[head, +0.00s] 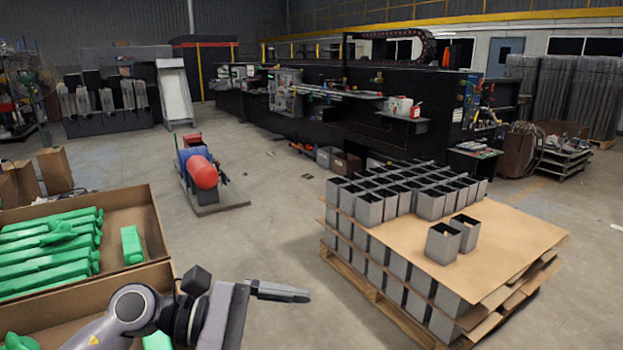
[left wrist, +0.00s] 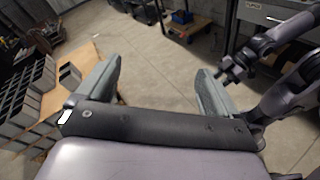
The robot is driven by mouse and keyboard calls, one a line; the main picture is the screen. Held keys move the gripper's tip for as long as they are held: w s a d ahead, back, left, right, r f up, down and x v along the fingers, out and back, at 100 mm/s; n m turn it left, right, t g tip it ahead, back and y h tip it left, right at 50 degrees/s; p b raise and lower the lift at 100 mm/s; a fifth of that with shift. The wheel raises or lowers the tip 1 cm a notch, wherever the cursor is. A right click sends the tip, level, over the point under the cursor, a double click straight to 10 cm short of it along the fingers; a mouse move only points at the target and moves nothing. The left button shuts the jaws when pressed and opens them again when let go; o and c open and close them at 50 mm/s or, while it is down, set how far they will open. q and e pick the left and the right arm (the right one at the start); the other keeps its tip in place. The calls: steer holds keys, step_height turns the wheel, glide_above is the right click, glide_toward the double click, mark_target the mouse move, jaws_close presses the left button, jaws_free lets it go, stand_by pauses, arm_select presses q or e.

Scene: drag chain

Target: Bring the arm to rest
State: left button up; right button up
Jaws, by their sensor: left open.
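My left arm comes in at the bottom left of the head view, over the edge of a cardboard box. Its gripper (head: 290,292) points right above the bare floor, apart from the pallet. In the left wrist view my left gripper (left wrist: 155,68) shows two grey fingers spread wide with nothing between them, only floor beyond. At the right of that view is my other arm, with a dark end (left wrist: 232,72); its finger state is unclear. It is not in the head view.
Cardboard boxes (head: 158,232) with green parts (head: 50,250) stand at left. A pallet stack of grey square tubes (head: 442,243) with cardboard sheets stands at right. A red and blue machine (head: 200,172) stands behind, before a long black machine (head: 330,115). Floor between is clear.

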arm_select(q)
steer(key=w+a+r+n+t+h, duration=0.1)
steer(key=a+r+n+t, duration=0.15)
steer(key=n+t, duration=0.65)
steer(key=w+a+r+n+t, duration=0.2)
steer(key=r+n+t, duration=0.3)
steer(key=n, duration=0.7)
steer(key=a+f+n+t+y, duration=0.4)
steer(key=a+f+n+y, duration=0.55)
steer(key=n+y, duration=0.75)
steer(key=s+a+f+n+g, duration=0.3)
steer(key=s+f+n+g, duration=0.1)
steer(key=f+n, duration=0.3)
steer(key=s+a+f+n+g, duration=0.3)
steer(key=s+f+n+g, duration=0.1)
steer(key=f+n, duration=0.25)
steer(key=s+f+n+g, duration=0.3)
steer(key=s+g, duration=0.1)
steer(key=s, duration=0.4)
steer(key=s+f+n+g, duration=0.2)
steer(key=s+f+g, duration=0.15)
steer(key=s, duration=0.45)
steer(key=w+d+f+t+h+b, duration=0.2)
steer(key=w+f+t, duration=0.5)
steer(key=f, duration=0.5)
steer(key=shift+w+d+f+b, duration=0.15)
steer(key=shift+d+f+b, duration=0.15)
steer(key=shift+d+b, duration=0.2)
